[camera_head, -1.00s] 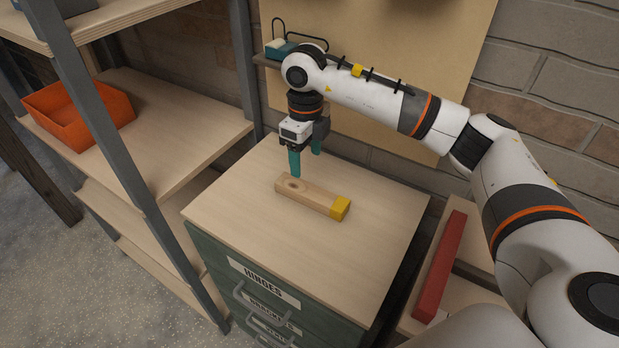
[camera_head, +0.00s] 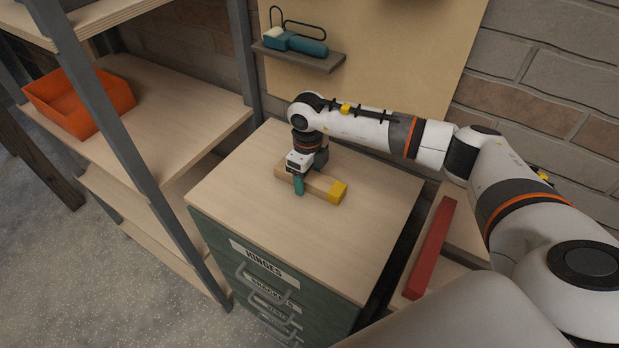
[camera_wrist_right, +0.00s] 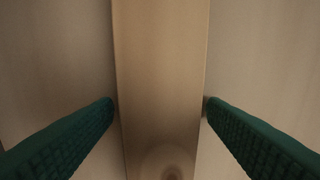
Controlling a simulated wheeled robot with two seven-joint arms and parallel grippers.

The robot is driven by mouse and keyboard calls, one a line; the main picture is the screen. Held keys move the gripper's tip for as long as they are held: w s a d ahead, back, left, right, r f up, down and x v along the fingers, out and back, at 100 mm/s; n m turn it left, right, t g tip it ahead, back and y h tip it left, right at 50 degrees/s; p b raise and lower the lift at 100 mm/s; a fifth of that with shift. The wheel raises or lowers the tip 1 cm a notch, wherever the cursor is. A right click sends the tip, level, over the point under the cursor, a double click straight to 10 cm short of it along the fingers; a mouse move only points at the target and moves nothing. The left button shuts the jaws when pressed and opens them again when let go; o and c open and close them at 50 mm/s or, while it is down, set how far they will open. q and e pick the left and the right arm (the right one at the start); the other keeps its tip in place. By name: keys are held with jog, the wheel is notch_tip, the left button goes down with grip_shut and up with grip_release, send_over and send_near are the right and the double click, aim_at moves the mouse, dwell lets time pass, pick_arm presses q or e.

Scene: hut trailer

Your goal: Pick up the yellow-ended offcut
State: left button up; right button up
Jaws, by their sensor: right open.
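The yellow-ended offcut (camera_head: 323,187) is a light wooden block lying flat on the cabinet top (camera_head: 240,190), its yellow end toward the right in the head view. My right gripper (camera_head: 304,187) is lowered over its wooden part, pointing down. In the right wrist view the offcut (camera_wrist_right: 160,75) runs between the two teal fingers (camera_wrist_right: 159,104), which are open, one on each side, very close to its edges. A dark round knot shows at the bottom of that view. The far finger is hidden in the head view. My left gripper is not in view.
The green drawer cabinet has labelled drawers on its front. An orange bin (camera_head: 84,101) sits on the shelf unit at left. A small wall shelf (camera_head: 300,58) holds a teal tool behind the arm. A red bar (camera_head: 431,248) lies right of the cabinet.

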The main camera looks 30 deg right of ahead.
jog(key=c, duration=1.1)
jog(key=shift+r, duration=0.1)
